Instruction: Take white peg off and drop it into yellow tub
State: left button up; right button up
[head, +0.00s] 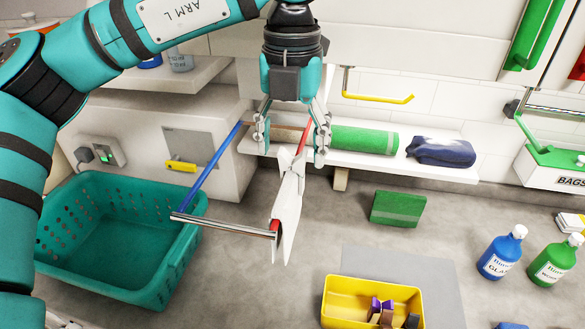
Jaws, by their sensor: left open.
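The white peg (289,200) hangs with its legs pointing down at the right end of a chrome bar (222,224), by the bar's red arm (302,137). It overlaps the red arm; whether it grips the arm or the bar I cannot tell. My left gripper (291,148) points down over the peg's top, its fingers open and spread to either side. Contact is not clear. The yellow tub (335,310) stands below and to the right, cut off by the bottom edge, with purple and brown pieces inside. My right gripper is out of view.
A teal basket (70,200) stands left of the bar, whose blue arm (212,168) slants up behind. A green roll (365,140) and dark blue cloth (441,152) lie on the shelf. A blue bottle (501,253) and green bottle (556,260) stand right of the tub.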

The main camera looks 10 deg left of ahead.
aim_at(292, 153)
pick_arm(q)
notch_tip(292, 153, down, 4)
jog(key=shift+s+f+p, duration=0.1)
jog(key=shift+f+p, duration=0.15)
jog(key=shift+p, duration=0.8)
jog(key=shift+f, duration=0.2)
jog(key=c, duration=0.9)
